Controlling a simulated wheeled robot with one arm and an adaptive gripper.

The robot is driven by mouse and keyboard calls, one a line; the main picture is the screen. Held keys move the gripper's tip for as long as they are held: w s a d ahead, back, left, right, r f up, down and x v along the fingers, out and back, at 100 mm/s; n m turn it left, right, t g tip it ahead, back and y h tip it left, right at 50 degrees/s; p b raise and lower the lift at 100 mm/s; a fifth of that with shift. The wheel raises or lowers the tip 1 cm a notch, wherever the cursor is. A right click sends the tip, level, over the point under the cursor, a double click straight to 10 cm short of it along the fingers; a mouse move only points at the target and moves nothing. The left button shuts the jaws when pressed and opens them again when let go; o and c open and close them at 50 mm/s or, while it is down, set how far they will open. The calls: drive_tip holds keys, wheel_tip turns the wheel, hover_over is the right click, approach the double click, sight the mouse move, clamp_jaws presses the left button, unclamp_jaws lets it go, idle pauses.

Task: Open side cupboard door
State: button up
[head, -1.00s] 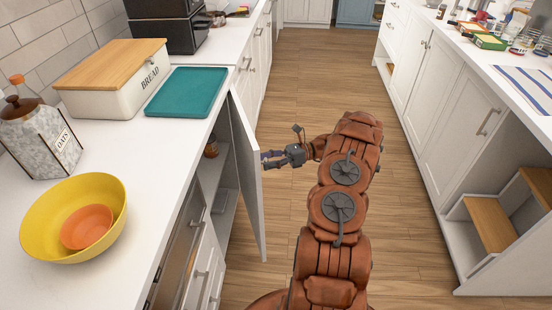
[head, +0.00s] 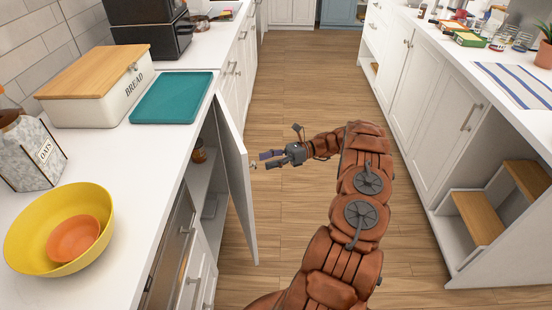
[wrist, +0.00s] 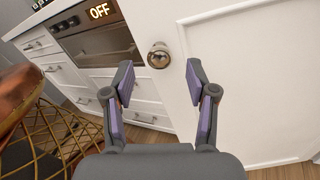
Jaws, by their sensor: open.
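The side cupboard door (head: 236,185) is white and stands swung out from the left counter, ajar at a wide angle. Its inside shelves show behind it in the head view. In the wrist view the door's outer face (wrist: 245,85) fills the right side, with a round metal knob (wrist: 158,56) near its edge. My gripper (head: 264,160) is just right of the door in the head view, apart from its face. In the wrist view my gripper (wrist: 158,75) is open, its two fingers apart below the knob, with nothing between them.
The cupboard holds a small jar (head: 199,153). An oven (wrist: 100,42) and drawers are beside the door. On the counter are a teal tray (head: 172,97), a bread bin (head: 105,100) and a yellow bowl (head: 93,200). Clear wooden floor (head: 290,80) lies between the two counters.

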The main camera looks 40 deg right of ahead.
drive_tip(key=shift+v, duration=1.2)
drive_tip(key=shift+d, duration=0.1)
